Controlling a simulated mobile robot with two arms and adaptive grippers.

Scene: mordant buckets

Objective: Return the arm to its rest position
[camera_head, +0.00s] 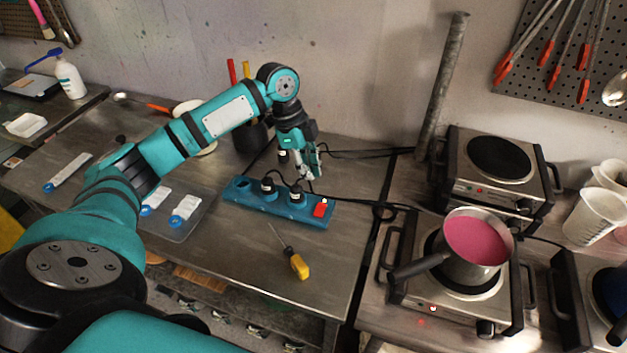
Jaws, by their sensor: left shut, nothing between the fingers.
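My left arm (170,150) comes in from the left and reaches across the metal table. My left gripper (316,174) hangs at its end, pointing down, above the far side of the blue power strip (240,196). It is shut and holds nothing. Whether it touches a plug or cable there I cannot tell. Black plugs sit in the strip, and a red switch (320,209) is at its right end. My right gripper is not in view.
A yellow-handled screwdriver (297,264) lies in front of the strip. A pot (478,247) of pink liquid stands on a hot plate (415,290) at right. Another hot plate (468,194) stands behind. Black cables run between strip and hot plates. White jugs (592,216) stand far right.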

